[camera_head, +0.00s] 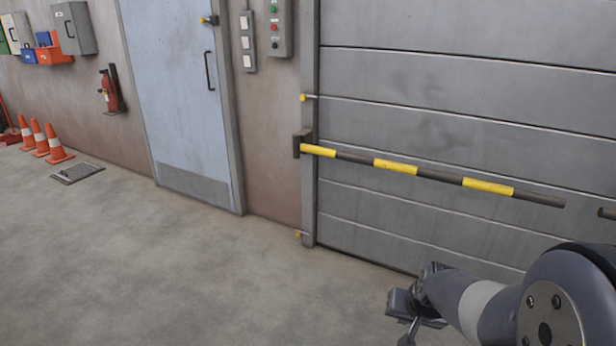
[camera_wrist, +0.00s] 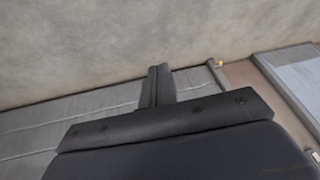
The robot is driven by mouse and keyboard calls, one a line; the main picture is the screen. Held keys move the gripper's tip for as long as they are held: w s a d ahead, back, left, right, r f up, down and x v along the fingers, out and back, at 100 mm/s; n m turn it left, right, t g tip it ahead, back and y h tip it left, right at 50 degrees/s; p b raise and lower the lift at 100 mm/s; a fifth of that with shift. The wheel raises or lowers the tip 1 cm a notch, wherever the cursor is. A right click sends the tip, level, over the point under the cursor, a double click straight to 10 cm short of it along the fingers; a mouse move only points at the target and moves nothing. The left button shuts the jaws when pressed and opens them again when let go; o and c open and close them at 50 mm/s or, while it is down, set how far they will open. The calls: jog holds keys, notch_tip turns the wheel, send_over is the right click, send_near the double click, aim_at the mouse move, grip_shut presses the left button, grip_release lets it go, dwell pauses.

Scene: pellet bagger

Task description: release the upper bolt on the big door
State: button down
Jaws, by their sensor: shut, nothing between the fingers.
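The big door (camera_head: 420,90) is a grey panelled door at the right of the head view. Its upper bolt (camera_head: 308,97) is a small yellow-tipped piece on the left frame post, above the striped bar. A lower yellow bolt (camera_head: 299,235) sits near the foot of the same post; a yellow spot that looks like it shows in the wrist view (camera_wrist: 219,63). My gripper (camera_head: 408,318) is low at the bottom right of the head view, in front of the door and well apart from the upper bolt. In the wrist view its fingers (camera_wrist: 158,82) are together and empty.
A yellow-and-black bar (camera_head: 395,166) crosses the big door below the upper bolt, held by a bracket at the post. A blue door (camera_head: 180,90), switch boxes (camera_head: 280,30), an extinguisher (camera_head: 111,92) and orange cones (camera_head: 55,145) stand left. The floor between is clear.

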jog(key=w+d+r+y+p, duration=0.1)
jog(key=r+p, duration=0.7)
jog(key=r, duration=0.9)
jog(key=w+d+r+m+y+p, duration=0.1)
jog(key=r+p, duration=0.7)
jog(key=r, duration=0.9)
jog(key=shift+w+d+m+t+p, duration=0.3)
jog(key=shift+w+d+t, duration=0.1)
jog(key=shift+w+d, duration=0.55)
jog(key=shift+w+a+r, duration=0.1)
jog(key=shift+w+a, duration=0.1)
jog(key=shift+w, duration=0.05)
